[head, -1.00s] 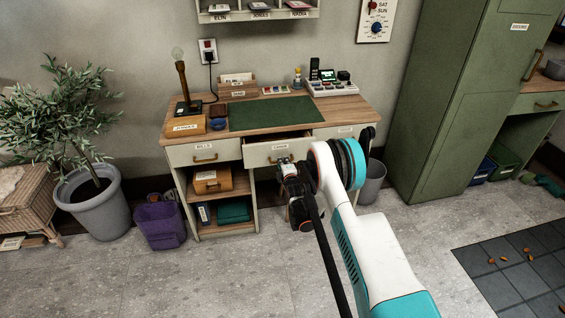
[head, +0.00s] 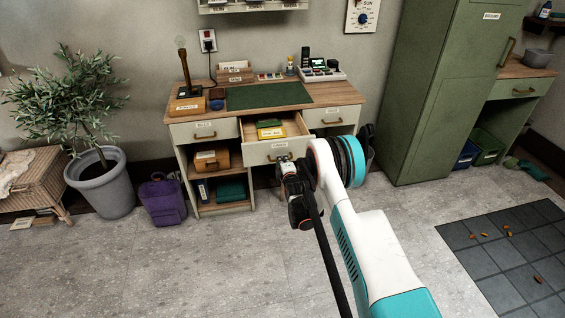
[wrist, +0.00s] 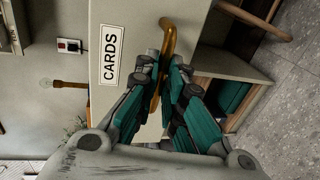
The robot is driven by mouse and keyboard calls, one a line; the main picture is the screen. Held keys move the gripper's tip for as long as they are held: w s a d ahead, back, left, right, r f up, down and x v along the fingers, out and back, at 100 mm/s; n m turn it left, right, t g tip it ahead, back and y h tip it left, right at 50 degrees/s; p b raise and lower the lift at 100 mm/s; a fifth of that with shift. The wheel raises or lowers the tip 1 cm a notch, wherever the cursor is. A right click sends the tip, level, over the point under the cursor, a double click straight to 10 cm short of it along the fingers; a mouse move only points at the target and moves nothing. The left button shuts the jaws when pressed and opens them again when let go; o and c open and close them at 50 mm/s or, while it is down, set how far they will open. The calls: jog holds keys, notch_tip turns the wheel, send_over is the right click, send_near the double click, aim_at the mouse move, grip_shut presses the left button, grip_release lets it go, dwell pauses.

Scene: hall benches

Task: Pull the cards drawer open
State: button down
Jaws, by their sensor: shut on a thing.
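The cards drawer (head: 262,153) is the middle drawer of the desk, and it stands well out from the desk front. Inside it lie a yellow item (head: 271,133) and a green item. In the wrist view the drawer front (wrist: 128,25) carries a label reading CARDS, turned sideways. My gripper (wrist: 165,75) is shut on the brass handle (wrist: 168,40), with one finger on each side of it. In the head view my gripper (head: 287,166) is at the drawer front, and my arm covers part of the handle.
The desk (head: 195,104) has closed drawers left (head: 203,131) and right (head: 333,116). A green mat (head: 262,96), boxes and a device (head: 320,71) are on top. Floor in front is clear.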

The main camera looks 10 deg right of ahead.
jog(key=c, duration=1.7)
grip_release()
jog(key=v, duration=0.7)
jog(key=shift+s, duration=0.25)
